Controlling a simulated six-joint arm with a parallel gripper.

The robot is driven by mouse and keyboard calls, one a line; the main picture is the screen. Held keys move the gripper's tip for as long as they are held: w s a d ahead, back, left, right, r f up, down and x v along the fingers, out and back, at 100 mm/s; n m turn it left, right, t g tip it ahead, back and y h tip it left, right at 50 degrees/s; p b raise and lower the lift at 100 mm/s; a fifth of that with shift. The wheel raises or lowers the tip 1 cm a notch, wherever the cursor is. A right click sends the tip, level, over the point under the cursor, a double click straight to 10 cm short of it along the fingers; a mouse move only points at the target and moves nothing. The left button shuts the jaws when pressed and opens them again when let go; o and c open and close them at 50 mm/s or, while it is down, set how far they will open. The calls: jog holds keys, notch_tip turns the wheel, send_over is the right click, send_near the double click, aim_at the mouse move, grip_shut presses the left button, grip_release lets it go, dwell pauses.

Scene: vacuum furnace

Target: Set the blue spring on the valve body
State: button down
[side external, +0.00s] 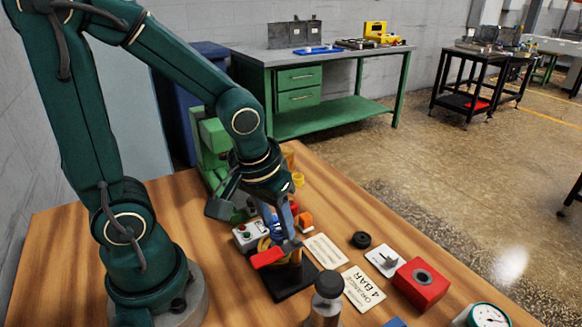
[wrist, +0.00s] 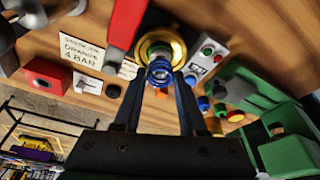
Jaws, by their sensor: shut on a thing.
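My gripper (wrist: 163,78) is shut on the blue spring (wrist: 159,70), whose coils show between the fingertips in the wrist view. A red handle (side external: 268,258) sticks out beside the valve body, which is over a black base plate (side external: 291,283). I cannot tell whether the spring touches the valve body.
A button box (side external: 250,236) and an orange block (side external: 305,220) stand close beside the valve. A green machine (side external: 210,145) stands behind.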

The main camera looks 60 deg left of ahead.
jog(key=shift+f, duration=0.35)
dwell(0.3)
jog(key=shift+f, duration=0.35)
jog(key=shift+f, duration=0.3)
dwell(0.6)
jog(key=shift+c, duration=0.9)
grip_release()
jog(key=shift+o, duration=0.2)
jog(key=shift+r, duration=3.75)
